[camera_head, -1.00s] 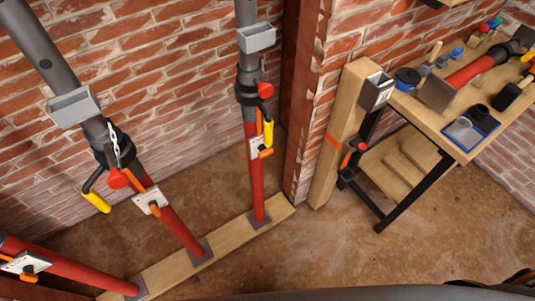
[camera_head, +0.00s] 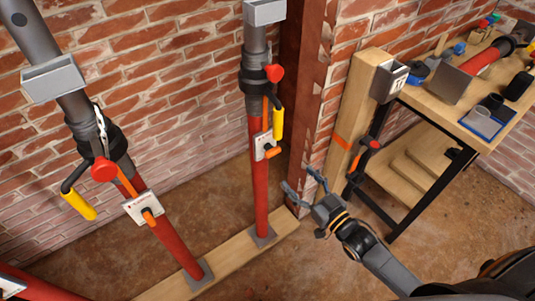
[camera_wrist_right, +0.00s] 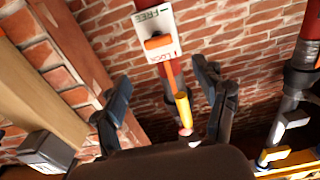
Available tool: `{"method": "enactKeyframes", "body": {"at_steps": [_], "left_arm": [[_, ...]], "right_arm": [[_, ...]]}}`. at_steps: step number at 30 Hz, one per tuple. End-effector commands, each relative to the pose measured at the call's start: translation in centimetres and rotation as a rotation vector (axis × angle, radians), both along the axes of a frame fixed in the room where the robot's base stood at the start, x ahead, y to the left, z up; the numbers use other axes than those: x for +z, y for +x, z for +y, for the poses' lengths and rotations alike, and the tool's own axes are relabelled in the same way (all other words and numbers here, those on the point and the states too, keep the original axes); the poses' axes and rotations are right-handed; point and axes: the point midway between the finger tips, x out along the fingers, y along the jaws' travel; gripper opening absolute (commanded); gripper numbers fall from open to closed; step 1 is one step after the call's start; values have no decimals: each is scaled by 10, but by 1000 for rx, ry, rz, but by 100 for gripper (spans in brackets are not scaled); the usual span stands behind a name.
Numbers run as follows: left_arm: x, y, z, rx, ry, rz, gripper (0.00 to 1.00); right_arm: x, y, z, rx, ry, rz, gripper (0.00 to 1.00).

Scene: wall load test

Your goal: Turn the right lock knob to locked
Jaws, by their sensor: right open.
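The right lock knob (camera_head: 271,151) is a small orange lever on a white plate (camera_head: 261,146), fixed to the right red prop (camera_head: 260,195). In the wrist view the plate (camera_wrist_right: 150,20) reads FREE at one end and LOCK at the other, and the orange knob (camera_wrist_right: 158,43) lies crosswise between these words. My right gripper (camera_head: 302,181) is open and empty, to the right of and below the knob in the head view. In the wrist view its spread fingers (camera_wrist_right: 162,76) are short of the plate and do not touch it. My left gripper is not in view.
A yellow-gripped crank (camera_head: 278,122) hangs beside the right plate, near the knob. Another prop (camera_head: 168,233) with its own orange knob (camera_head: 148,216) stands left. A wooden post (camera_head: 347,130) and workbench (camera_head: 455,118) are right.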

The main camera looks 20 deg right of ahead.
Motion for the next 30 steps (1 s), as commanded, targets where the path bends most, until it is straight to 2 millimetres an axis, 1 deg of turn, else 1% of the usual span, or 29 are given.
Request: {"method": "enactKeyframes", "body": {"at_steps": [5, 12, 15, 18, 24, 30], "left_arm": [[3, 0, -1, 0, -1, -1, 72], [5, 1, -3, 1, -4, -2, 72], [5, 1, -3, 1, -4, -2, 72], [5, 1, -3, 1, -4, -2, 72], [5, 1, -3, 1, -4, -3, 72], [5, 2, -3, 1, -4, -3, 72]], "right_arm": [[2, 31, 11, -2, 0, -2, 72], [1, 80, 29, -2, 0, 0, 72], [1, 97, 34, -2, -1, 1, 72], [0, 109, 39, -2, -1, 2, 72], [0, 121, 43, -2, -2, 2, 72], [-1, 122, 44, -2, -2, 3, 72]]}}
